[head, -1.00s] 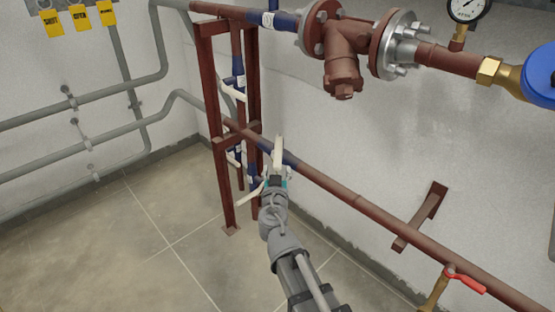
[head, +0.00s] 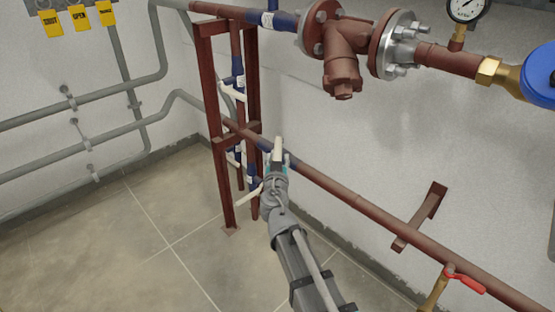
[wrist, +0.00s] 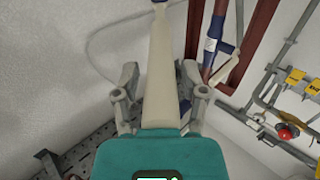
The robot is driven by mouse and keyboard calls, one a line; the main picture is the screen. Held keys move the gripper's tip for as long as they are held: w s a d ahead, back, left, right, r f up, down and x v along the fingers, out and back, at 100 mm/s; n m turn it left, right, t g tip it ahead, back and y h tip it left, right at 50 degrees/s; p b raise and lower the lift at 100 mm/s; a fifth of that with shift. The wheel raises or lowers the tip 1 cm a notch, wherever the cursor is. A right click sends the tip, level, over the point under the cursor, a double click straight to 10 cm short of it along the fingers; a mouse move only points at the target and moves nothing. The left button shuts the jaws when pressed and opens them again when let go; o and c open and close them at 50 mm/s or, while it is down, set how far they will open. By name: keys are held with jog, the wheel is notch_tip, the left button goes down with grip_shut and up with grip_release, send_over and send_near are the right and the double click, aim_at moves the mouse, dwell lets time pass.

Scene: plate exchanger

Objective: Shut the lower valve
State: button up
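The lower valve's long cream lever (head: 278,145) stands near the blue section (head: 262,145) of the low red-brown pipe. My gripper (head: 277,162) is at this lever, coming from below. In the wrist view the cream lever (wrist: 160,60) runs up the middle, between the two grey fingers of my gripper (wrist: 160,85). The fingers stand apart, one on each side, with a narrow gap showing on both sides. The valve body is hidden or too small to make out.
A red-brown steel frame (head: 220,130) with more cream levers (head: 232,91) stands just left of my gripper. The low pipe (head: 370,210) runs right to a red-handled valve (head: 464,281). Yellow tags (head: 80,18) hang at upper left. The floor (head: 120,240) is clear.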

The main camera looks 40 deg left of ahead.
grip_shut()
